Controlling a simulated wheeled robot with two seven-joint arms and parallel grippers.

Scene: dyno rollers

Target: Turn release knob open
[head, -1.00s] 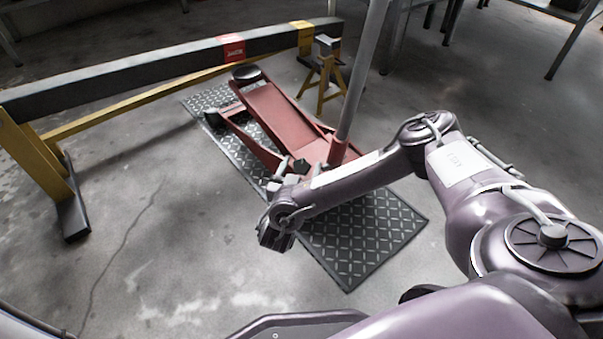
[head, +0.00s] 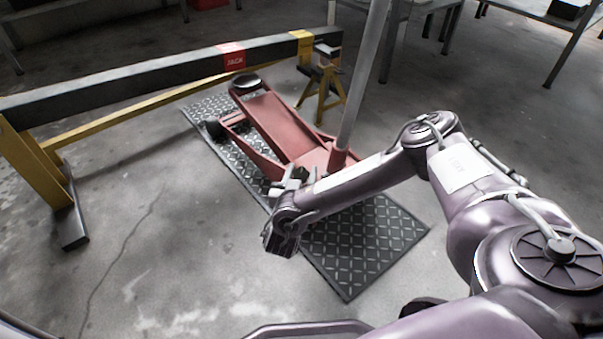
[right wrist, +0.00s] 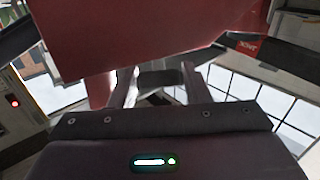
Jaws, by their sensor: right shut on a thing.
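The red floor jack (head: 277,122) stands on a dark mat, with its long grey handle (head: 362,80) rising from its near end. My right gripper (head: 292,178) is at the jack's near end, low beside the handle base. In the right wrist view, the two fingers of the right gripper (right wrist: 158,76) stand on either side of a dark knob (right wrist: 160,79) under the red jack body (right wrist: 140,35), and are shut on it. The knob is mostly hidden by the gripper in the head view. My left gripper is not in view.
The diamond-pattern mat (head: 365,245) lies under the jack. A dark beam (head: 130,78) on yellow legs spans the back left, and a yellow stand (head: 322,88) is beside the jack. Benches (head: 535,45) are at the back right. Floor at the front left is clear.

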